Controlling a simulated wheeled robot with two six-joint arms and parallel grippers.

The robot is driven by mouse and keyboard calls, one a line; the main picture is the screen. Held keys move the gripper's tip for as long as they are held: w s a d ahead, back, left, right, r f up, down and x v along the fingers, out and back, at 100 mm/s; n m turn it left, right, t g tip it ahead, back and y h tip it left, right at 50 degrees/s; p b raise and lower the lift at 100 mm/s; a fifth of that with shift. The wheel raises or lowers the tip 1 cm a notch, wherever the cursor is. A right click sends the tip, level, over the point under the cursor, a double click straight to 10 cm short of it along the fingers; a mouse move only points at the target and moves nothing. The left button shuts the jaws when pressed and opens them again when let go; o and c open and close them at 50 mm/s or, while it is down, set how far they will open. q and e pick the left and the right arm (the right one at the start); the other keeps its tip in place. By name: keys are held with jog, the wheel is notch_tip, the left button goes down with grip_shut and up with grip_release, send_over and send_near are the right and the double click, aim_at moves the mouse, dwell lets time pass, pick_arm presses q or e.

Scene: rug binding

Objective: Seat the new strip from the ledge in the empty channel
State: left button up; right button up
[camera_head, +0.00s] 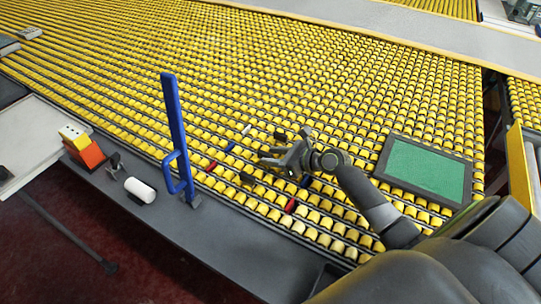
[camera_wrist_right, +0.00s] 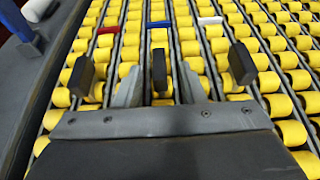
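My right gripper (camera_head: 264,157) hangs over the yellow roller bed, pointing left. In the right wrist view (camera_wrist_right: 160,70) its two black pads are wide apart at left and right, with no strip between them; a dark upright piece stands in the middle, and I cannot tell what it is. Short red (camera_head: 211,166), blue (camera_head: 230,147) and white (camera_head: 246,129) pieces lie in a row past the fingertips. A grey ledge (camera_head: 230,248) runs along the bed's near edge. I cannot make out a new strip or an empty channel for certain. My left gripper is not seen.
A tall blue post (camera_head: 174,125) with a handle stands at the bed's near edge. A white cylinder (camera_head: 140,190) and an orange block (camera_head: 92,156) are to its left. A grey-framed green panel (camera_head: 422,167) lies right. Another red piece (camera_head: 290,205) lies near my wrist.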

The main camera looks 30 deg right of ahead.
jog(key=v, duration=1.1)
jog(key=shift+w, duration=0.1)
